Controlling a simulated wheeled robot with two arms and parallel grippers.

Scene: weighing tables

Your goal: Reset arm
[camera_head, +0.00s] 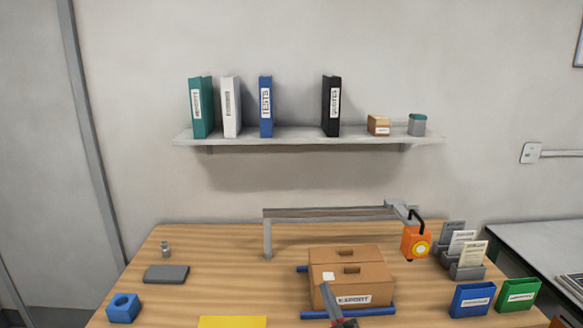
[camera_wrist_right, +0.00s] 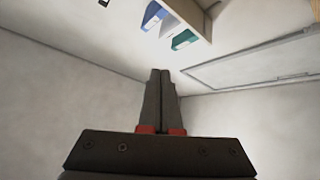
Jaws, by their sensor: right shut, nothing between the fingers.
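My right gripper (camera_head: 327,290) shows at the bottom centre of the head view, in front of the cardboard box. In the right wrist view the two dark fingers of the right gripper (camera_wrist_right: 160,75) lie together with nothing between them. They point up towards the wall and the underside of the shelf. My left gripper is in neither view. The cardboard box (camera_head: 372,283) has a label and hand slots and stands on a blue frame (camera_head: 376,311). My right gripper hides part of its front left corner.
The wooden table (camera_head: 215,267) holds a blue block (camera_head: 123,308), a grey pad (camera_head: 166,274), a yellow sheet (camera_head: 232,322) and a small metal weight (camera_head: 165,249). An orange device (camera_head: 415,243) hangs at the right by file holders and blue and green bins. A wall shelf (camera_head: 300,139) carries binders.

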